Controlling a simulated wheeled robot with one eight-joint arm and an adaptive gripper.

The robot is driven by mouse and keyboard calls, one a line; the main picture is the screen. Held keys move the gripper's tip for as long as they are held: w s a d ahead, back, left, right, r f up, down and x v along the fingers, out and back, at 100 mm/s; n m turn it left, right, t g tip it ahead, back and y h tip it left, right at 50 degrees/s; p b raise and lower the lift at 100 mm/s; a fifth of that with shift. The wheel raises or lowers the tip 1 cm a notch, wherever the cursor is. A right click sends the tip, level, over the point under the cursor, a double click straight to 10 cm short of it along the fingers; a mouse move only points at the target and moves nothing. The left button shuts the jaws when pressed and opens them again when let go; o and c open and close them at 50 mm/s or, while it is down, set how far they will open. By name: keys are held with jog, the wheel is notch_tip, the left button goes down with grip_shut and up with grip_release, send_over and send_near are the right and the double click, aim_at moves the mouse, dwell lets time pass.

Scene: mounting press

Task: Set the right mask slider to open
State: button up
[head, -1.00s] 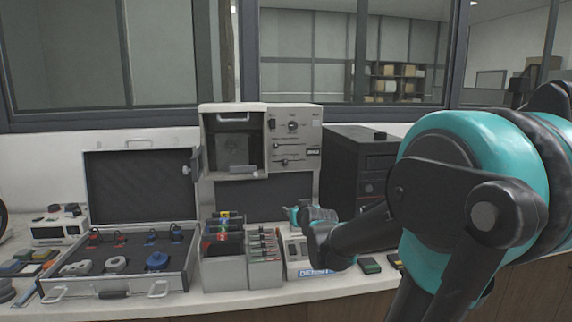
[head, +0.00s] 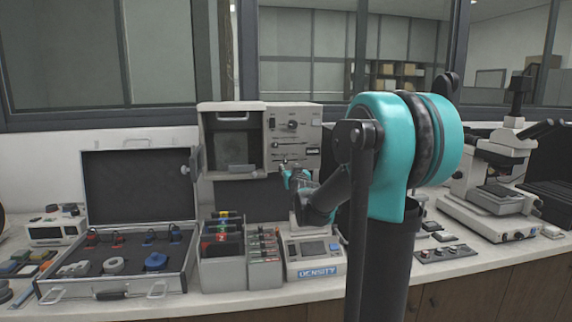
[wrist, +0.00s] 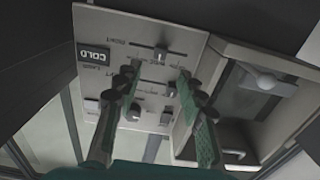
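The mounting press (head: 232,108) stands at the back of the counter. Its control panel (head: 307,135) is on the right side and carries horizontal slots with small slider knobs. My gripper (head: 285,178) is just below the panel in the head view. In the wrist view my gripper (wrist: 156,78) is open and empty, one finger each side of the slider area. An upper slider knob (wrist: 160,52) and a lower slider knob (wrist: 166,90) show between the fingers, with other knobs nearer the palm. Lettering is too blurred to tell which is the right mask slider.
The press's chamber (wrist: 258,100) lies to the right of the fingers in the wrist view. Below my gripper stand a density scale (head: 318,250) and bins of small parts (head: 222,265). An open case (head: 120,270) is left; a microscope (head: 500,180) is right.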

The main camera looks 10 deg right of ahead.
aim_at(285, 161)
jog(key=w, duration=0.8)
jog(key=shift+w, duration=0.3)
grip_shut()
